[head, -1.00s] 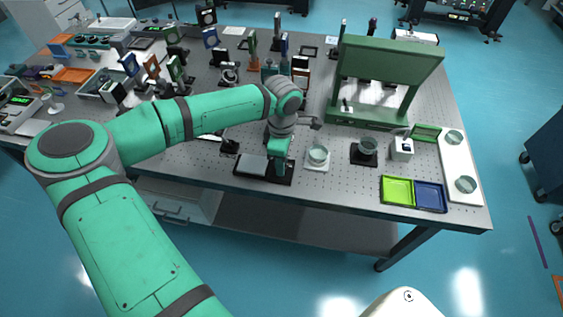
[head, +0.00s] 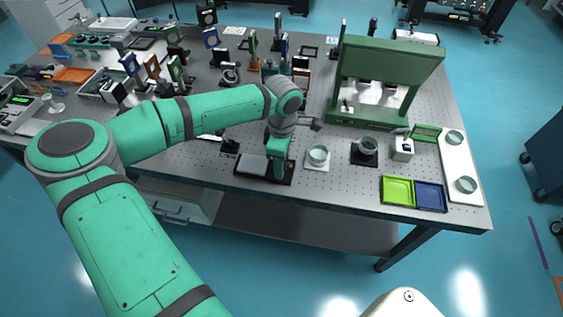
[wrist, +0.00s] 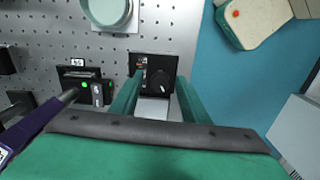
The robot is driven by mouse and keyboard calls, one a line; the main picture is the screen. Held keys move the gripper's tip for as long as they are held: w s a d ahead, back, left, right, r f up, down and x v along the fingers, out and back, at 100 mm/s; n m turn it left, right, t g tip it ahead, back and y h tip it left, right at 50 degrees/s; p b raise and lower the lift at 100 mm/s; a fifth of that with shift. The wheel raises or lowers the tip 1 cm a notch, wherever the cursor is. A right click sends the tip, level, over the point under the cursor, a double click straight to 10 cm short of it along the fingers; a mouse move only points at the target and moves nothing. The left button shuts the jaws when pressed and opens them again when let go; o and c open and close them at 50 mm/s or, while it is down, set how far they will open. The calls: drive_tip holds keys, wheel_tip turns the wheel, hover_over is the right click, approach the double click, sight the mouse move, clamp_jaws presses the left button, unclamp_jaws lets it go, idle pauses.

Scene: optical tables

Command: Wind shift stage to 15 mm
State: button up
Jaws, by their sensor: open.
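The shift stage is a black base with a grey top plate (head: 253,164) near the front edge of the table. In the wrist view it shows a black end plate with a dark round knob (wrist: 159,81) bearing a white pointer mark; a pale slab (wrist: 153,108) lies below it. My gripper (head: 279,170) hangs over the stage's right end and hides the knob in the head view. In the wrist view my gripper (wrist: 160,84) is open, with one finger on each side of the knob. Contact cannot be told. The stage's scale is not readable.
A small black device with a green light (wrist: 96,91) stands left in the wrist view. Green and blue trays (head: 430,196) lie farther right.

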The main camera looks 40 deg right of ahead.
wheel_tip(320, 180, up, 11)
idle(0.5)
drive_tip(key=shift+f, duration=0.1)
idle(0.3)
